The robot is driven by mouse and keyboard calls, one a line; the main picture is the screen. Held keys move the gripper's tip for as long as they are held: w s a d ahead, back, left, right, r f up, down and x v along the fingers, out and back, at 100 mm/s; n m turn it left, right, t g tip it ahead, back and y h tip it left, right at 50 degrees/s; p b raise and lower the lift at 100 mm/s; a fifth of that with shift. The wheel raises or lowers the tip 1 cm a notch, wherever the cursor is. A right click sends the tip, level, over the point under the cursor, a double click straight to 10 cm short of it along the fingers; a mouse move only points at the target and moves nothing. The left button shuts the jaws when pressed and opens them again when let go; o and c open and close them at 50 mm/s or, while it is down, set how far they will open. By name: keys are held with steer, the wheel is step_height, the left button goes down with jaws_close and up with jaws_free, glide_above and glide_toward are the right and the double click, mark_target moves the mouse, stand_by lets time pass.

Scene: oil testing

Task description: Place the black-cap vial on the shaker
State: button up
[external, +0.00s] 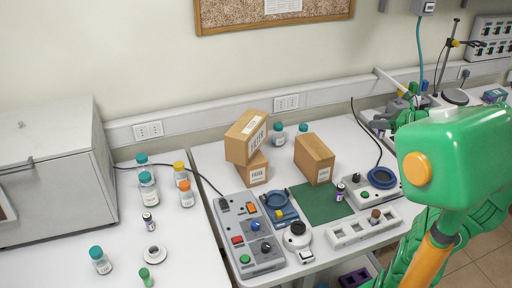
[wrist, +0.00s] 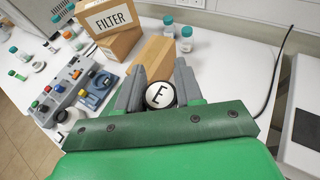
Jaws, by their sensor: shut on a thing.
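In the wrist view my gripper (wrist: 160,78) is shut on a dark-rimmed round cap with a white top marked "E", taken as the black-cap vial (wrist: 160,95). Its body below is hidden by the cap. A grey unit with a round blue ring (external: 381,178) stands at the right of the middle table, and may be the shaker. A second blue round device (external: 280,208) stands beside the control panel; it also shows in the wrist view (wrist: 98,90). Another dark-capped vial (external: 340,191) stands at the green mat's right edge. In the external view I cannot make out the fingertips clearly.
Cardboard boxes (external: 315,160) stand behind the green mat (external: 318,206), with teal-capped bottles behind them. A white rack (external: 350,236) holds a brown-capped vial at the front. A control panel (external: 246,236) stands left. My green arm covers the right side.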

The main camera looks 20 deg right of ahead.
steer(key=w+a+n+g+y, duration=0.2)
steer(key=w+a+n, duration=0.15)
steer(key=a, duration=1.05)
steer(key=w+a+n+g+y, duration=0.2)
steer(key=w+a+g, duration=0.15)
steer(key=a, duration=1.05)
steer(key=w+a+n+g+y, duration=0.2)
steer(key=w+a, duration=0.2)
steer(key=a, duration=1.1)
steer(key=s+a+n+g, duration=0.2)
steer(key=s+a, duration=0.4)
steer(key=a, duration=0.6)
steer(key=s+a+n+g, duration=0.2)
steer(key=s+a, duration=0.4)
steer(key=a, duration=0.6)
steer(key=s+a+n+g, duration=0.2)
steer(key=s+a, duration=0.5)
steer(key=a, duration=0.5)
step_height(320, 180, down, 11)
steer(key=w+a+f, duration=0.2)
steer(key=a+f, duration=0.1)
steer(key=w+a+f, duration=0.3)
steer(key=a, duration=0.1)
steer(key=w+a+f, duration=0.3)
steer(key=a+f, duration=0.1)
steer(key=shift+w+a, duration=0.2)
steer(key=shift+f, duration=1.55)
